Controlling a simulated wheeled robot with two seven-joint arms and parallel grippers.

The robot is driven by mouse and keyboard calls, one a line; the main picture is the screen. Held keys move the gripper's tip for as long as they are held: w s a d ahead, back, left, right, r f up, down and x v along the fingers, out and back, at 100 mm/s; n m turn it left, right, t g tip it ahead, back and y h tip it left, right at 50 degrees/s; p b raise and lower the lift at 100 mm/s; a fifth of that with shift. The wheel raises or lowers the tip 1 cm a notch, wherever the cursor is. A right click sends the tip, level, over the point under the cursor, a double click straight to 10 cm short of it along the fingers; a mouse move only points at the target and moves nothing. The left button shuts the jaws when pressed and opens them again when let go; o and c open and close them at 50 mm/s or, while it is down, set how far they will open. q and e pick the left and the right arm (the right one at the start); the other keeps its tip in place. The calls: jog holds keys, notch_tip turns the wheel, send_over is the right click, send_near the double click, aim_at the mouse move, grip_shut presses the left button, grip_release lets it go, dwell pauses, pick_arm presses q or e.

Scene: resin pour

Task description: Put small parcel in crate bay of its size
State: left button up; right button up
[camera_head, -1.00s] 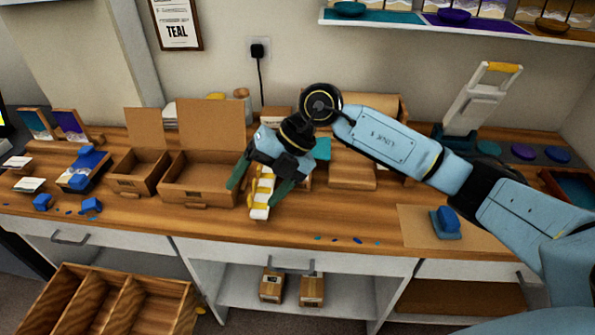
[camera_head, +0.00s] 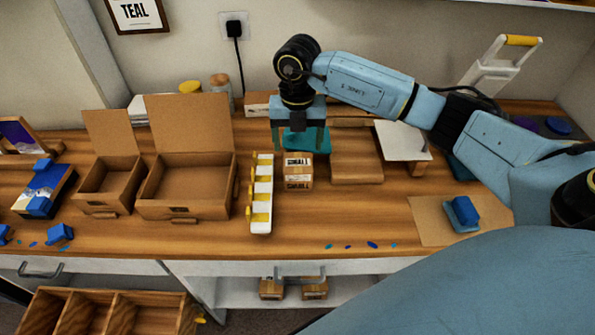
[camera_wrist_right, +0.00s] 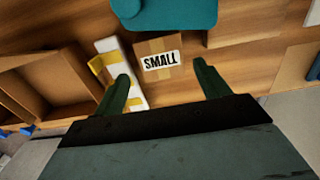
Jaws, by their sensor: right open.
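The small parcel (camera_head: 298,172), a brown cardboard box with a white label reading SMALL, sits on the wooden worktop just right of a white and yellow rack. It also shows in the right wrist view (camera_wrist_right: 160,62). My right gripper (camera_head: 299,148) points down, open and empty, above and slightly behind the parcel in the head view. In the wrist view its fingertips (camera_wrist_right: 162,74) are spread on either side of the parcel, apart from it. The wooden crate (camera_head: 116,297) with several divided bays stands low at the bottom left, partly cut off. My left gripper is out of view.
The white and yellow rack (camera_head: 261,210) stands close left of the parcel. Two open cardboard boxes, smaller (camera_head: 108,185) and larger (camera_head: 187,190), stand further left. A brown block (camera_head: 356,165) is close right. A teal object (camera_head: 304,141) is behind the parcel. The front worktop is mostly clear.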

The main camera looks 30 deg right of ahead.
aim_at(298, 162)
notch_tip(298, 162, down, 2)
jog(key=shift+s, duration=0.15)
notch_tip(298, 162, down, 4)
jog(key=shift+s+a+r, duration=0.1)
jog(key=shift+r, duration=0.15)
jog(key=shift+c, duration=0.2)
jog(key=c, duration=0.7)
jog(key=shift+c, duration=0.8)
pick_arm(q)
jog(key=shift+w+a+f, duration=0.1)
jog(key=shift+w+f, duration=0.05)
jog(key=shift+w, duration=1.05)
